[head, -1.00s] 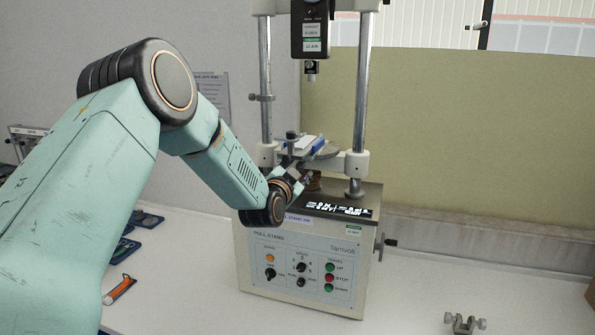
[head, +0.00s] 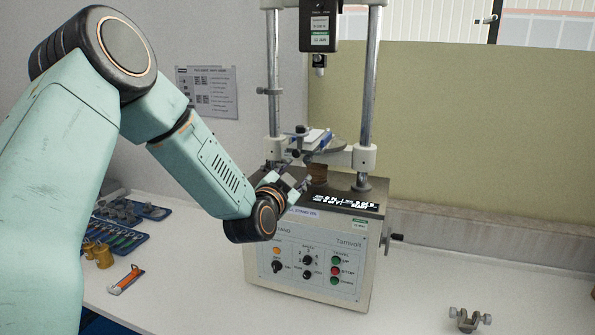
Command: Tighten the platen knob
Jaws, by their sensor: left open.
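The pull stand (head: 310,260) stands on the bench, with a grey platen (head: 330,149) on its crossbar between two upright posts. A blue and white piece (head: 314,140) lies on the platen. A small dark knob (head: 300,130) shows at the platen's left side; I cannot tell for sure whether it is the platen knob. My left gripper (head: 299,181) is open, just below and left of the platen, in front of the left post's foot. It looks empty. My wrist hides the stand's upper left corner. My right gripper is not in view.
A dark test head (head: 319,25) hangs above the platen. A crank (head: 393,238) sticks out on the stand's right. An orange-handled tool (head: 126,280), brass weights (head: 98,254) and blue trays (head: 117,236) lie left. A metal clamp (head: 469,319) sits at front right; bench between is clear.

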